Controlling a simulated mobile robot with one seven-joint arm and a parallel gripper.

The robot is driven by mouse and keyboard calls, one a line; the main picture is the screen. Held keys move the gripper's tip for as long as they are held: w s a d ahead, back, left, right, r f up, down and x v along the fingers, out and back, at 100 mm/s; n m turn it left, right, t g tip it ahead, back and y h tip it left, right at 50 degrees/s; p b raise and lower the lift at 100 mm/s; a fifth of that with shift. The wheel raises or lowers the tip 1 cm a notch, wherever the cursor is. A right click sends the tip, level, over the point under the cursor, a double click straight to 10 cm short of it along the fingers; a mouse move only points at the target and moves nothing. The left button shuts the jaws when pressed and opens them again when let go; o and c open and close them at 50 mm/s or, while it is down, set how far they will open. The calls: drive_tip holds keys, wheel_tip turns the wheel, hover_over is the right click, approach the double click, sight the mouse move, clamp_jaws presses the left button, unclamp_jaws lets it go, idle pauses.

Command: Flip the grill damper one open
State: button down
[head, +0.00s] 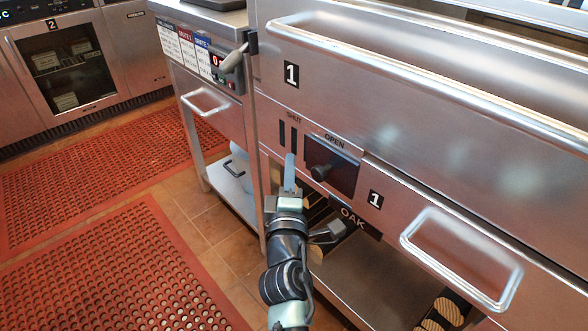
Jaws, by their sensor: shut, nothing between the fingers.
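The damper of grill one is a dark plate (331,166) on the steel front panel, with a round black knob (321,172) on it. The plate sits under the word OPEN, and two dark vertical slots (288,136) show to its left, under the word SHUT. My gripper (289,170) is shut and empty. Its pale fingers point up at the panel just left of the plate and below the slots. It is left of the knob, with a gap in the picture. Whether the fingertips touch the panel I cannot tell.
A long rail (420,80) runs above the damper. A drawer handle (462,258) sticks out at lower right, and an OAK label (352,217) is below the plate. A lower shelf (375,285) holds cut logs. A control box (215,65) stands left. Red mats (120,270) cover the floor.

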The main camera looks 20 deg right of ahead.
drive_tip(key=r+v, duration=0.1)
drive_tip(key=v, duration=0.8)
drive_tip(key=shift+s+f, duration=0.3)
drive_tip(key=shift+f, duration=0.15)
drive_tip(key=a+r+m+t, duration=0.25)
drive_tip(key=r+m, duration=0.25)
drive_tip(key=r, duration=0.9)
drive_tip(key=a+r+m+t, duration=0.2)
drive_tip(key=a+r+m, duration=0.15)
drive_tip(key=r, duration=0.95)
drive_tip(key=s+a+r+m+t+y+p, duration=0.1)
drive_tip(key=s+a+r+t+y, duration=0.2)
drive_tip(key=r, duration=0.4)
drive_tip(key=s+a+r+m+t+y+p, duration=0.1)
drive_tip(key=s+a+r+y, duration=0.15)
drive_tip(key=s+r, duration=0.35)
drive_tip(key=s+a+r+m+t+y+p, duration=0.1)
drive_tip(key=s+a+r+m+t+y, duration=0.2)
drive_tip(key=r, duration=0.5)
wheel_tip(320, 180, up, 35)
drive_tip(key=n+g+p, duration=0.1)
drive_tip(key=p, duration=3.5)
drive_tip(key=shift+w+a+g+h, duration=0.25)
drive_tip(key=shift+g+h, duration=0.1)
drive_tip(key=shift+n, duration=0.25)
